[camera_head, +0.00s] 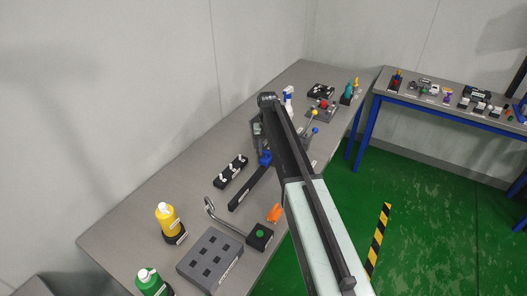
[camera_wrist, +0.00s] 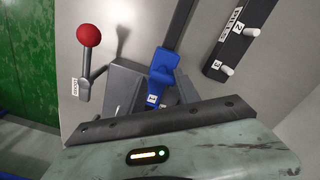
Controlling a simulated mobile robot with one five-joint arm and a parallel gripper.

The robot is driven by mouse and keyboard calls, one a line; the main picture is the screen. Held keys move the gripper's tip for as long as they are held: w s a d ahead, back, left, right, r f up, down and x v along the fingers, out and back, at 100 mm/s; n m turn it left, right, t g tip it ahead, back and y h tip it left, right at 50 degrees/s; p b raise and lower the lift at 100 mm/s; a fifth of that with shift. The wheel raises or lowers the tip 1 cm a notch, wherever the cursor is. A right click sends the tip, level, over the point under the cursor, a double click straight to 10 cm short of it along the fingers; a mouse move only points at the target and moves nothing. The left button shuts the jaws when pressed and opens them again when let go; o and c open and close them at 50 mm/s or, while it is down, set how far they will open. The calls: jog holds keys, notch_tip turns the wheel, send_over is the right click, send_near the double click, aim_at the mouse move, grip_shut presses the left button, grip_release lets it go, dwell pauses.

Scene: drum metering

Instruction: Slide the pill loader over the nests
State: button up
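A blue slider piece (camera_wrist: 163,75) with a label reading 1 sits at the end of a dark straight rail (camera_wrist: 181,25) in the wrist view. The same blue piece (camera_head: 265,158) and rail (camera_head: 247,190) show on the bench in the head view, left of my arm. A dark strip with white pegs and number labels (camera_wrist: 238,35) lies beside the rail; it also shows in the head view (camera_head: 230,171). I cannot tell which part is the pill loader. My gripper (camera_head: 267,99) is seen only as a dark arm end; its fingers cannot be made out.
A red-knobbed lever (camera_wrist: 88,37) stands left of the blue piece. On the bench (camera_head: 140,222) are a yellow bottle (camera_head: 166,217), a green bottle (camera_head: 150,281), a grey holed block (camera_head: 209,260) and a green-button box (camera_head: 260,236). A second bench (camera_head: 440,98) stands at right.

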jog(key=shift+s+a, duration=0.1)
jog(key=shift+r, duration=0.15)
notch_tip(320, 180, up, 8)
jog(key=p, duration=0.8)
jog(key=shift+f, duration=0.25)
jog(key=shift+s+d+f+b, duration=0.3)
jog(key=shift+d+f+b, duration=0.1)
jog(key=shift+f+b, duration=0.25)
jog(key=shift+s+d+f+b, duration=0.25)
jog(key=shift+d+f+b, duration=0.15)
jog(key=shift+f+b, duration=0.15)
jog(key=s+d+f+b, duration=0.2)
jog(key=s, duration=1.3)
jog(key=s+d+f+b, duration=0.2)
jog(key=s+d, duration=0.1)
jog(key=s, duration=1.1)
jog(key=shift+s, duration=0.35)
